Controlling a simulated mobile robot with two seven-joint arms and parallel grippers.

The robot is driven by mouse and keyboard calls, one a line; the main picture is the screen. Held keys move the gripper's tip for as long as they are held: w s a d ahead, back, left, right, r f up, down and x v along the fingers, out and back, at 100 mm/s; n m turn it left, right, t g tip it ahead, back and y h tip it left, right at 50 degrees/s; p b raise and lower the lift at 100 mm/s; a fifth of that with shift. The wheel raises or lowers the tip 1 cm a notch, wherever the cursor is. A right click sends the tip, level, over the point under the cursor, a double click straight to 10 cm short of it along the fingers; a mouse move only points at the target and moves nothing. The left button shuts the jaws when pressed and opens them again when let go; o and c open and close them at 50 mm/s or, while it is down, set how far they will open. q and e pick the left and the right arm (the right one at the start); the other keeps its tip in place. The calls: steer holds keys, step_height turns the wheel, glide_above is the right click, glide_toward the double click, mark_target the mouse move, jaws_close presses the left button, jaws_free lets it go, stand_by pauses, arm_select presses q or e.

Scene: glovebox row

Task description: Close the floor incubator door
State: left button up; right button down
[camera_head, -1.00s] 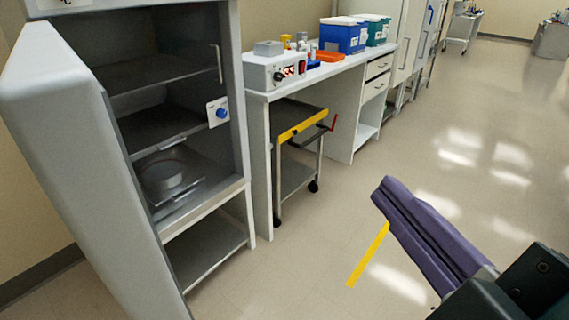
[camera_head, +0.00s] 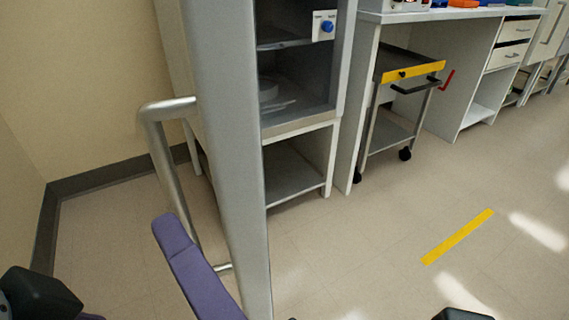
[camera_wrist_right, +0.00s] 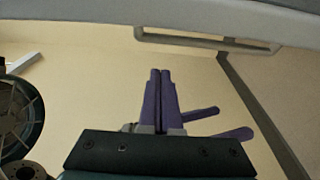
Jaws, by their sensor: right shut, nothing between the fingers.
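The floor incubator (camera_head: 302,165) stands open in the head view, with its shelves and lower compartment showing. Its door (camera_head: 228,150) stands swung out toward me, seen nearly edge-on. A bar handle (camera_head: 168,150) is on the door's left side. It also shows at the top of the right wrist view (camera_wrist_right: 190,40). My right gripper (camera_head: 165,225) is shut and empty, its purple fingers in front of the handle's lower part. In the right wrist view its tips (camera_wrist_right: 160,72) look apart from the handle. My left gripper shows its spread fingers there (camera_wrist_right: 232,120).
A bench (camera_head: 368,60) stands right of the incubator, with a cart (camera_head: 390,130) beneath it. A wall (camera_head: 85,100) and dark baseboard (camera_head: 110,178) lie at left. The floor at right is clear around a yellow tape strip (camera_head: 458,236).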

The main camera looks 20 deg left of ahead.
steer(key=shift+w+a+b, duration=0.2)
steer(key=shift+w+a, duration=0.1)
steer(key=shift+w, duration=0.6)
steer(key=shift+w+a+b, duration=0.15)
steer(key=shift+w+a, duration=0.1)
steer(key=shift+w, duration=0.7)
steer(key=shift+w+a+b, duration=0.2)
steer(key=shift+w+a, duration=0.1)
steer(key=shift+w, duration=0.6)
